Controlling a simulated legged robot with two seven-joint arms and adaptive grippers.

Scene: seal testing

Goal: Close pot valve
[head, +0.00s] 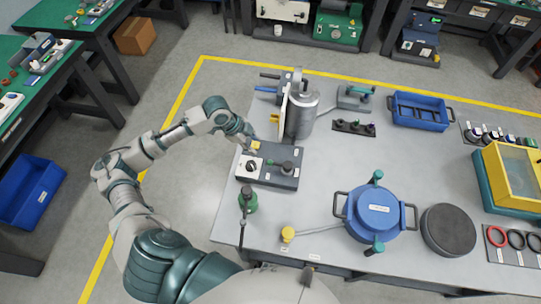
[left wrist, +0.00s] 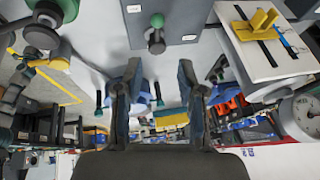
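The blue pot (head: 378,209) sits on the grey table with black side handles. A green-capped fitting (head: 377,178) stands at its far edge and another (head: 374,248) at its near edge; I cannot tell which is the valve or whether it is closed. My left gripper (head: 255,143) is above the control box (head: 268,172), left of the pot and well apart from it. In the left wrist view its two fingers (left wrist: 158,85) are spread with nothing between them. My right gripper is not in view.
A silver canister (head: 302,110) stands behind the control box. A dark round disc (head: 448,229) lies right of the pot. The table middle is clear.

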